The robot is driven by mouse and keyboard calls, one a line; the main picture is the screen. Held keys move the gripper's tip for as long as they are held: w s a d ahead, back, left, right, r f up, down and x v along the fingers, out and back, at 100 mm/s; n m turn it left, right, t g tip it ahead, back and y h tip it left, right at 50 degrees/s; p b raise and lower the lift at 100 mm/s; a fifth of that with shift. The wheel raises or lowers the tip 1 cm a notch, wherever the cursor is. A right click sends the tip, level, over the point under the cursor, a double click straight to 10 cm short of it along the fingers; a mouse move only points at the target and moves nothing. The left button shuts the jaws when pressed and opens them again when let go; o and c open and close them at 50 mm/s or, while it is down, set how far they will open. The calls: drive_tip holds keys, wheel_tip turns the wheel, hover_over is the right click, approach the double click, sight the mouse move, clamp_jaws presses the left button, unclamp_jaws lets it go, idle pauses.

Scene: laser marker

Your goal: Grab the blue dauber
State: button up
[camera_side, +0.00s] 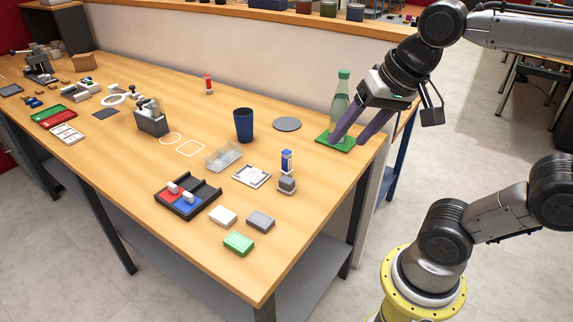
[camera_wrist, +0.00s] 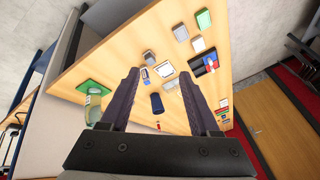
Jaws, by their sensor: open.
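The blue dauber (camera_side: 286,162) is a small upright bottle with a blue and white body. It stands on the right part of the table, behind a small grey block. In the wrist view the blue dauber (camera_wrist: 146,76) is small, just right of the left finger's tip. My gripper (camera_side: 349,140) is open and empty, its fingers pointing down above the table's right end. In the side view they overlap the green mat and bottle. In the wrist view my gripper (camera_wrist: 160,74) has its spread fingers framing the table from above, well apart from the dauber.
A green-capped bottle (camera_side: 340,97) stands on a green mat (camera_side: 347,147) at the right edge. A dark blue cup (camera_side: 243,125), grey disc (camera_side: 287,124), clear holder (camera_side: 223,156) and white-framed plate (camera_side: 251,176) surround the dauber. A divided tray (camera_side: 206,198) lies nearer the front. A red dauber (camera_side: 208,84) stands farther back.

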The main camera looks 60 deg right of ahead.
drive_tip(key=w+d+r+m+g, duration=0.2)
drive_tip(key=w+d+r+m, duration=0.1)
drive_tip(key=w+m, duration=0.55)
drive_tip(key=m+g, duration=0.3)
drive_tip(key=m, duration=0.1)
hover_over(286, 151)
wheel_tip(286, 151, down, 9)
drive_tip(key=f, duration=1)
drive_tip(key=shift+w+d+f, duration=0.15)
drive_tip(key=shift+w+d, duration=0.05)
drive_tip(key=shift+d, duration=0.05)
drive_tip(key=shift+s+a+f, duration=0.15)
drive_tip(key=shift+f, duration=1.35)
drive_tip(key=shift+s+a+f, duration=0.1)
drive_tip(key=shift+f, duration=1.4)
clamp_jaws()
